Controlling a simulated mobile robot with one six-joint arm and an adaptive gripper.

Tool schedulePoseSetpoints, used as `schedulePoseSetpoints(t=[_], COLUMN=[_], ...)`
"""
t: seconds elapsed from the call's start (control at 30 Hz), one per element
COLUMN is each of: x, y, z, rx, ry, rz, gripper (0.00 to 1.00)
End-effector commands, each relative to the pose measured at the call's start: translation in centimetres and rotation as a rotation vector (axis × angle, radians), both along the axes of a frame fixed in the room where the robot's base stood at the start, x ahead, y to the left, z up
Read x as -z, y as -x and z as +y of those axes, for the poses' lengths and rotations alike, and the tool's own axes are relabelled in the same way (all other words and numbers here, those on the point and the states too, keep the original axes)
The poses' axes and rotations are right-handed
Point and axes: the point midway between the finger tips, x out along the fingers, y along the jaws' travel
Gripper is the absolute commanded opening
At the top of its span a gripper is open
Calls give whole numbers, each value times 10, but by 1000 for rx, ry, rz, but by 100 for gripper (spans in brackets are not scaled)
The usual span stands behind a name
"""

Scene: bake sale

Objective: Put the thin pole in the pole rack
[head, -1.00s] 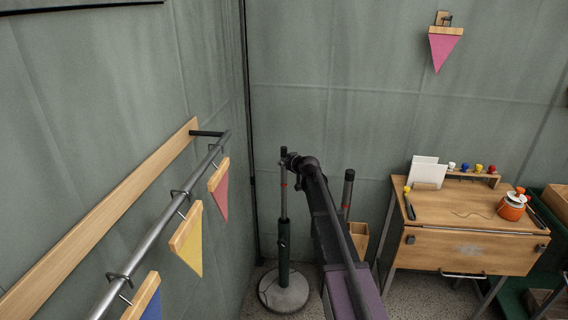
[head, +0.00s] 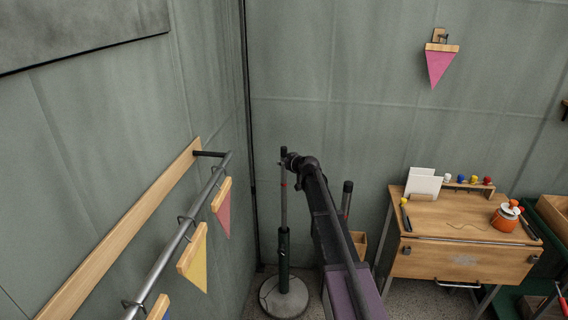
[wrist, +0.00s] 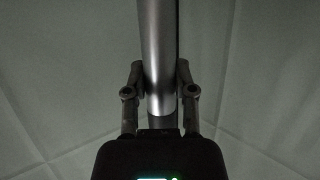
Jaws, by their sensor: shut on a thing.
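The thin pole (head: 284,207) is grey with a black top and a red band, and stands upright in the head view. My gripper (head: 287,162) is shut on it near the top; in the wrist view the grey pole (wrist: 159,70) runs between the two fingers (wrist: 160,92). The pole's lower part lines up with a dark sleeve (head: 284,250) on a round grey base (head: 284,298). I cannot tell whether its lower end is inside the sleeve. A wooden box (head: 359,243), which may be the pole rack, is partly hidden behind my arm.
Another dark-topped pole (head: 347,196) stands right of my arm. A wooden desk (head: 468,257) is at the right. A rail (head: 190,222) with hanging pennants runs along the left wall. The wall corner is close behind the round base.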

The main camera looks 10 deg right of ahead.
Motion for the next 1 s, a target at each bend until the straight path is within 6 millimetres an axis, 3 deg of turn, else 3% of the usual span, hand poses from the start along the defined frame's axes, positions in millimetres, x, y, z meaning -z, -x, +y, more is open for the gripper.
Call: schedulePoseSetpoints(t=[0.5, 1.0], x=[-39, -42], y=[0, 0], z=[0, 0], rx=[0, 0], ry=[0, 0], rz=[0, -1], gripper=[0, 0])
